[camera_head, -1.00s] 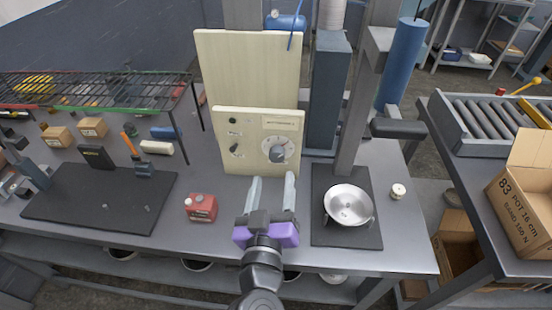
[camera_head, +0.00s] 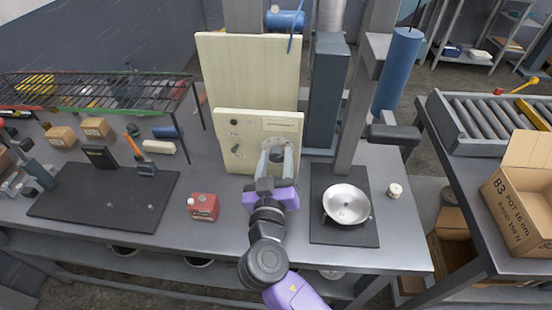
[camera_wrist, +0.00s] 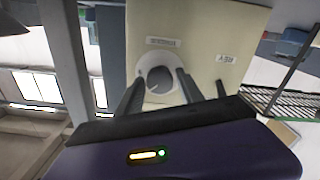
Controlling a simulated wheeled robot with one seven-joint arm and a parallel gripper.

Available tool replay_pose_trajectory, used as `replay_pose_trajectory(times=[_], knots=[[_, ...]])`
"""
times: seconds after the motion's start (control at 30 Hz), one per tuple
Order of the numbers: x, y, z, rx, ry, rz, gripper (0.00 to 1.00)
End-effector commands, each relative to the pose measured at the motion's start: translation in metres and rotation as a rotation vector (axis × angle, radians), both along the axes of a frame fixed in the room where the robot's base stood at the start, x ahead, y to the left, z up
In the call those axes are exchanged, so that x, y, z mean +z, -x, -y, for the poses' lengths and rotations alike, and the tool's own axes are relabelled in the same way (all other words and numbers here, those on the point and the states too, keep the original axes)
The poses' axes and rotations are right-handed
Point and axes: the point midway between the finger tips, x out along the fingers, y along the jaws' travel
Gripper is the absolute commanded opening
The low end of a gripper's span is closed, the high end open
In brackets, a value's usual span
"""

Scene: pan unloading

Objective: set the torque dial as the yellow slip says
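The torque dial (camera_head: 277,157) is a round grey knob on a pale face, on the front of a cream control panel (camera_head: 228,167). My gripper (camera_head: 276,150) is purple with two grey fingers, raised in front of the dial. Its fingers are apart, one on each side of the knob. In the wrist view the dial (camera_wrist: 158,79) shows between the fingertips of my gripper (camera_wrist: 161,74), with a pointer mark on it. I cannot tell whether the fingers touch the knob. I cannot make out a yellow slip in either view.
A smaller dark knob (camera_head: 236,149) sits left on the panel. A red container (camera_head: 203,207) stands on the bench, left of my arm. A metal pan (camera_head: 346,203) rests on a black mat (camera_head: 330,234) to the right, with a small pale round object (camera_head: 395,190) beside it.

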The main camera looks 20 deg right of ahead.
Motion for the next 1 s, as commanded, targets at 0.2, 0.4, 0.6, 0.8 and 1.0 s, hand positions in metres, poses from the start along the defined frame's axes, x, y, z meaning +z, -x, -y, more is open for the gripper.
replay_pose_trajectory(times=[0.2, 0.4, 0.6, 0.8, 1.0], knots=[[0.0, 0.0002, -0.0002, 0.0, 0.0, 0.0, 0.0], [-0.0002, 0.0003, -0.0003, 0.001, 0.008, -0.005, 0.0], [-0.0005, 0.0003, -0.0007, 0.001, 0.063, -0.037, 0.0], [-0.0006, 0.0002, -0.001, 0.001, 0.179, -0.105, 0.0], [-0.0002, 0.0001, -0.0011, 0.001, 0.327, -0.194, 0.0]])
